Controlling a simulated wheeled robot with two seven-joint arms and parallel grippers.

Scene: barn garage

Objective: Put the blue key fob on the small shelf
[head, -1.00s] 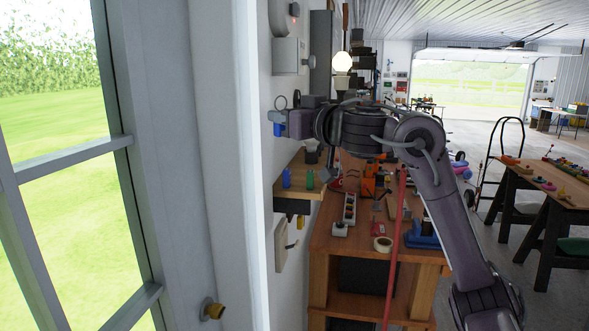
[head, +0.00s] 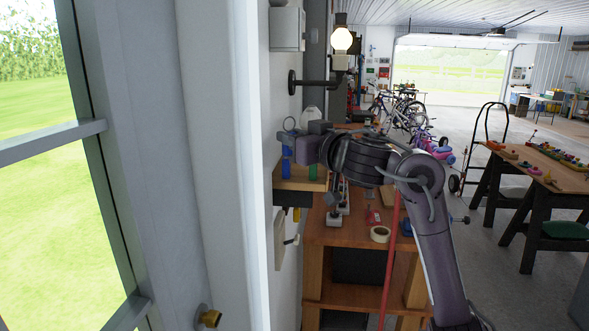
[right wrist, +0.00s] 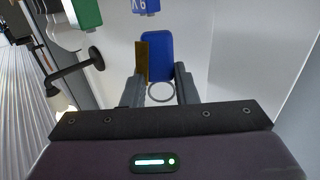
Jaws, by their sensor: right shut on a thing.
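My right gripper (head: 290,143) is shut on the blue key fob (head: 283,137), with its ring sticking up above the jaws. In the right wrist view the blue fob (right wrist: 157,55) lies just beyond the fingertips, with the round ring (right wrist: 160,92) between the fingers and a brass-coloured strip beside it. The small wooden shelf (head: 288,184) is on the wall below the gripper, and the fob is above it, apart from it. A blue item (head: 286,168) and a green item (head: 312,172) stand on the shelf. My left gripper is not in view.
A black wall bracket (head: 310,84) and a grey box (head: 287,28) are above the shelf. A wooden workbench (head: 340,237) with a tape roll (head: 380,234) and tools stands below and right. The window frame (head: 95,130) is at left.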

